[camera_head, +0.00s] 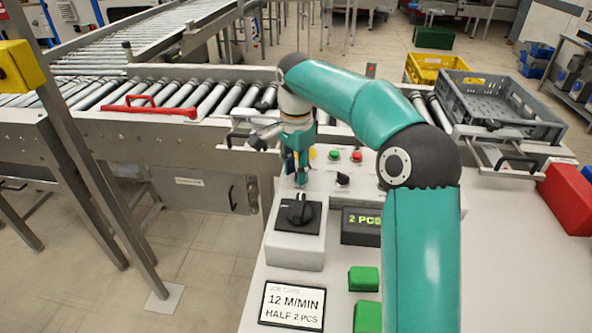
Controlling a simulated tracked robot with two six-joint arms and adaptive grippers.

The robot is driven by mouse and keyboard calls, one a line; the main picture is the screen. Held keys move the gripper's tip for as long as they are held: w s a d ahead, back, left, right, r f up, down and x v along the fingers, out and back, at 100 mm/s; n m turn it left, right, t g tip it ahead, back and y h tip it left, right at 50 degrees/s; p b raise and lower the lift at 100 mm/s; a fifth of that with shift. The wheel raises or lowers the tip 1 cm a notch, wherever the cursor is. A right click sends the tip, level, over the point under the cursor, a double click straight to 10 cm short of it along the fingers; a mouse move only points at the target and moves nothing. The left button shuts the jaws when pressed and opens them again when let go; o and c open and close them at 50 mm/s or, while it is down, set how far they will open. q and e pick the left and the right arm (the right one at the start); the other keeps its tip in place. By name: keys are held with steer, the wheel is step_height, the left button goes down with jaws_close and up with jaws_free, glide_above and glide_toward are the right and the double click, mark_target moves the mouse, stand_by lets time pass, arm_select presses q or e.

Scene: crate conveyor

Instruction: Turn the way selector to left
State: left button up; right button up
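A black rotary knob (299,210) sits on a pale grey box on the panel; it looks like the way selector. Its grip ridge stands roughly along the picture's up-down direction. My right gripper (299,176) points down just behind the knob's far edge, with its fingers close to the knob's top. Whether it touches the knob, and whether its fingers are apart, cannot be told. My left gripper is not in view.
A display reading 2 PCS (361,226), green blocks (363,279) and a sign (292,305) lie near the knob. Red and green buttons (356,156) and a small black switch (342,179) are behind. The roller conveyor (205,98) and grey crate (500,131) stand beyond.

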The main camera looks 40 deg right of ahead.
jaws_close()
steer(key=shift+r, duration=0.1)
stand_by(0.3)
steer(key=shift+s+r+n+p, duration=0.1)
steer(key=shift+s+n+p, duration=0.05)
steer(key=shift+n+p, duration=1)
steer(key=n, duration=0.2)
steer(key=n+p, duration=0.1)
steer(key=n, duration=0.1)
steer(key=shift+s+d, duration=0.1)
steer(key=shift+s, duration=0.1)
steer(key=n+p, duration=0.1)
steer(key=n, duration=0.1)
steer(key=n+p, duration=0.1)
steer(key=n, duration=0.1)
steer(key=n+p, duration=0.1)
steer(key=n, duration=0.1)
steer(key=shift+s+d, duration=0.25)
steer(key=shift+s, duration=0.05)
steer(key=n, duration=0.1)
steer(key=n+p, duration=0.1)
steer(key=n, duration=0.3)
steer(key=shift+s+d+p, duration=0.1)
steer(key=shift+d+p, duration=0.2)
steer(key=shift+n, duration=0.35)
